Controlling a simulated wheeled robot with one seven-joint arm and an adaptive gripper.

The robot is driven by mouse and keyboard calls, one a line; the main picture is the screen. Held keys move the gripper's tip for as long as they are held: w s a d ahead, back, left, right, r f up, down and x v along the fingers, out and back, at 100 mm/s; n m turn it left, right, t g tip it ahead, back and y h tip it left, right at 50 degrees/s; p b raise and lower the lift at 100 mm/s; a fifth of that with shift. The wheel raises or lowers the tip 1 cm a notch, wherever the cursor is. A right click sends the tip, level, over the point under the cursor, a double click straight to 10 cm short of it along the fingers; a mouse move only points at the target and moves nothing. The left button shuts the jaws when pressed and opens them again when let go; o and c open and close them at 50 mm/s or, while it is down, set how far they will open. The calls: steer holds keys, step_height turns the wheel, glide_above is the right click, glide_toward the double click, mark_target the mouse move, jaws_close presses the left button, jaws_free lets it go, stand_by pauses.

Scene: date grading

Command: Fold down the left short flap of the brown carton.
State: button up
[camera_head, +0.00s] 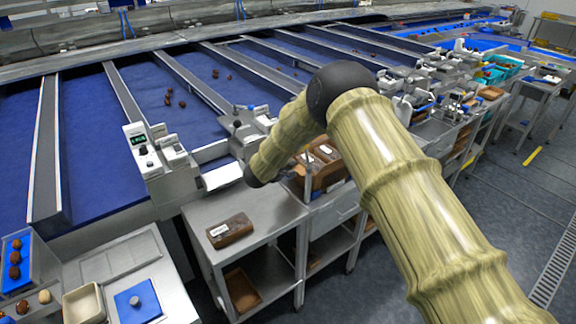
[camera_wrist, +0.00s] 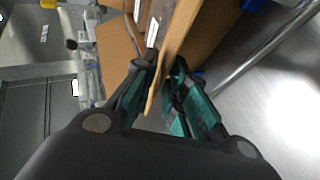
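The brown carton (camera_head: 322,184) stands on the bench at the middle, partly hidden behind my arm, with labelled packs inside. In the wrist view, a raised brown cardboard panel (camera_wrist: 181,50) of it runs edge-on down between my fingers; I cannot tell for sure which flap it is. My gripper (camera_wrist: 164,68) has dark fingers with green pads, one on each side of this panel. The fingers stand partly apart, and a gap shows between the left fingertip and the cardboard.
A brown pack with a white label (camera_head: 230,230) lies on the steel table (camera_head: 262,207) left of the carton. A grey weighing unit (camera_head: 150,160) stands at the blue belt lanes. A metal bar (camera_wrist: 262,60) runs near the right finger. Floor is open at right.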

jaws_close()
steer(key=shift+w+d+r+m+g+y+p, duration=0.15)
steer(key=shift+d+r+m+g+y+p, duration=0.15)
steer(key=shift+r+g+y+p, duration=0.5)
steer(key=p, duration=0.2)
steer(key=shift+w+d+r+g+y+p, duration=0.2)
steer(key=shift+d+r+g+y+p, duration=0.1)
steer(key=shift+p, duration=0.1)
steer(key=shift+w+d+m+g+y+p, duration=0.1)
steer(key=shift+m+g+y+p, duration=0.2)
steer(key=shift+g+y+p, duration=0.15)
steer(key=shift+f, duration=0.1)
steer(key=shift+o, duration=2.3)
jaws_free()
